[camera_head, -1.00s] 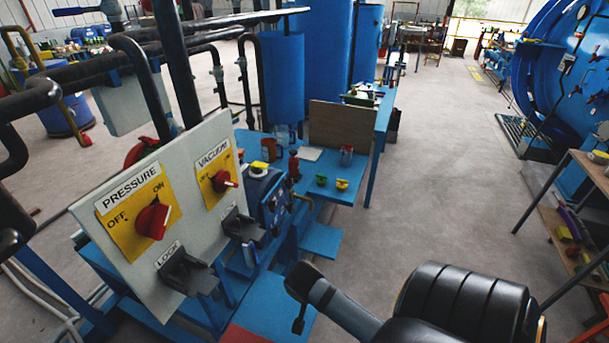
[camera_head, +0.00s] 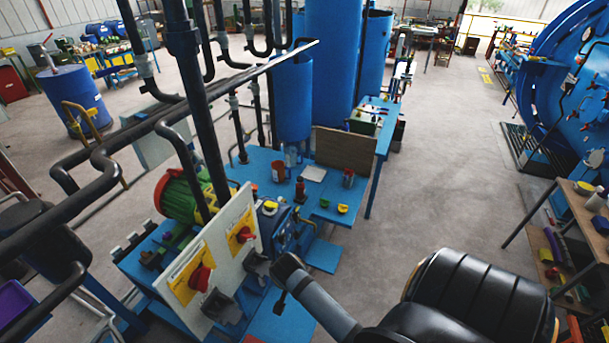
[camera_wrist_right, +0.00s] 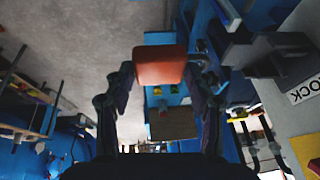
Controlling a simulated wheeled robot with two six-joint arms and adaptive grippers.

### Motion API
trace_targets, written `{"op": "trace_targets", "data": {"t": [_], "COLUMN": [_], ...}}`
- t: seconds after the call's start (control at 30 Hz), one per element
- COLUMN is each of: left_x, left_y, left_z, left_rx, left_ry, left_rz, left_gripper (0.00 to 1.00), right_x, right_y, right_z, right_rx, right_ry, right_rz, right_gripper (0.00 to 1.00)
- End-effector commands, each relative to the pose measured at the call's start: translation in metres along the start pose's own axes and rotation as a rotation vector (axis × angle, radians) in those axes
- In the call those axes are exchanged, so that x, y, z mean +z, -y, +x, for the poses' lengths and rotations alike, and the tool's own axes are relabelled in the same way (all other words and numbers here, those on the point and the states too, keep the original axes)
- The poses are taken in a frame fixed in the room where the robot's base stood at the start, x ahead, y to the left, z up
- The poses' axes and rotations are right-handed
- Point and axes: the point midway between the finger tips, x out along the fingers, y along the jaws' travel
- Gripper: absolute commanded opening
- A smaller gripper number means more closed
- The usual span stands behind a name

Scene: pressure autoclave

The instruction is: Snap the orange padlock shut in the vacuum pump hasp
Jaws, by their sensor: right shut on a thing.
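The orange padlock (camera_wrist_right: 160,66) is between the fingers of my right gripper (camera_wrist_right: 161,76) in the right wrist view. The gripper is shut on it, and its shackle is not clear. In the head view the dark end of my right arm (camera_head: 287,270) is right of the panel, and the padlock cannot be made out there. The dark grey vacuum hasp (camera_head: 257,264) is on the panel below the vacuum switch (camera_head: 244,235), left of my right arm's end. The padlock appears apart from the hasps. My left gripper is not in view.
The white panel (camera_head: 222,246) also carries the pressure switch (camera_head: 199,279) and a second hasp (camera_head: 221,306). Black pipes (camera_head: 190,110) rise behind it. A blue table (camera_head: 330,208) holds small cups and bottles. The floor right of the table is clear.

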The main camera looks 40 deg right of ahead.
Motion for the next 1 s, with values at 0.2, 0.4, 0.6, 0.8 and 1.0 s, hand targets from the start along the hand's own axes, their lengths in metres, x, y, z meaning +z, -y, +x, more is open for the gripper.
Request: {"op": "trace_targets", "data": {"t": [0.2, 0.4, 0.6, 0.8, 1.0], "left_x": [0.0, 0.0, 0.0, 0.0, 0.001], "left_y": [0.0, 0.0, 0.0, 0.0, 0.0], "left_z": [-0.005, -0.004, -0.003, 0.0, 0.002], "left_rx": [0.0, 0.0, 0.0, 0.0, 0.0], "left_ry": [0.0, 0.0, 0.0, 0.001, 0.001], "left_rz": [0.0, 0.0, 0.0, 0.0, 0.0], "left_gripper": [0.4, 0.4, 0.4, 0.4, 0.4], "right_x": [-0.001, -0.001, 0.0, 0.001, 0.001], "right_y": [0.003, 0.003, 0.016, 0.038, 0.054], "right_z": [-0.003, -0.003, -0.002, 0.001, 0.002], "right_rx": [-0.003, -0.002, -0.003, -0.003, -0.003], "right_ry": [-0.001, 0.0, 0.001, 0.001, 0.0], "right_rz": [-0.001, -0.005, -0.002, -0.002, -0.003], "right_gripper": [0.19, 0.19, 0.19, 0.19, 0.19]}}
